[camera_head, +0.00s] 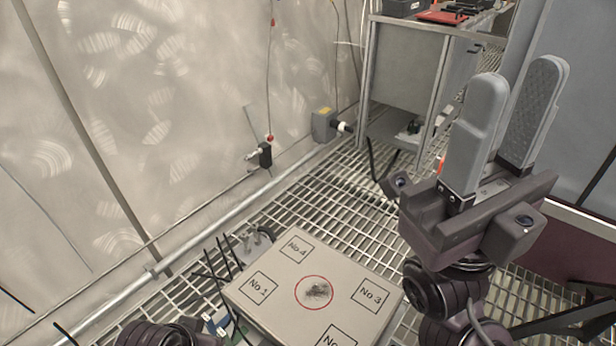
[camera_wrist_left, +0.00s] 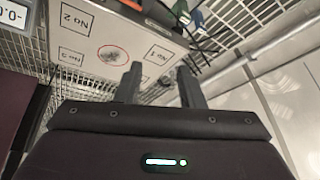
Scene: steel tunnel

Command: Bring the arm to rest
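My right gripper (camera_head: 519,80) stands raised at the right of the head view, its two grey fingers pointing up. A gap shows between the fingers, and nothing is in it. My left gripper (camera_wrist_left: 160,70) shows in the left wrist view with its two dark fingers apart and nothing between them. It points toward the box with the numbered squares; whether it touches the box cannot be told. In the head view only a dark part of my left arm (camera_head: 155,334) shows at the bottom edge, and its fingers are out of sight.
A pale box (camera_head: 262,312) with numbered squares and a red circle sits low in front, and also shows in the left wrist view (camera_wrist_left: 85,38). Cables and connectors lie beside it. A metal grating (camera_head: 335,200) surrounds it. A steel cabinet (camera_head: 405,70) stands behind, near my right gripper.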

